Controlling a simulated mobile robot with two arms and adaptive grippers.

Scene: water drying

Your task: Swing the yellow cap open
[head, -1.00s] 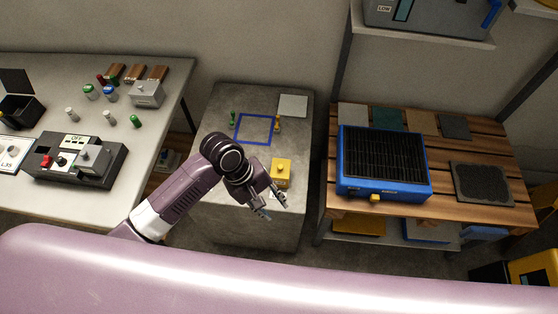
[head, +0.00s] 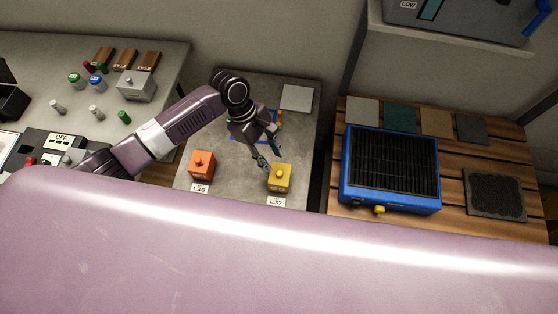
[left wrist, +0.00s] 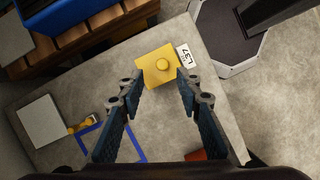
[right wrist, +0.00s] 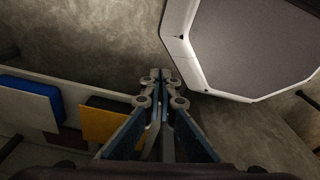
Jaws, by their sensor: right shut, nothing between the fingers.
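The yellow cap (head: 279,178) is a square yellow block with a small round knob on top. It sits on the grey concrete table (head: 235,190) behind the label L37 (head: 275,203). My left gripper (head: 263,164) is beside and above the cap in the head view. In the left wrist view the cap (left wrist: 158,56) shows just ahead of and between the spread fingers of this gripper (left wrist: 160,80), with nothing held. My right gripper (right wrist: 160,76) is shut and empty over floor in the right wrist view, and is outside the head view.
An orange block (head: 202,164) with a knob stands left of the cap by label L36. A blue square outline and a pale tile (head: 296,97) lie farther back. A blue grille unit (head: 389,170) stands on the slatted bench at right.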

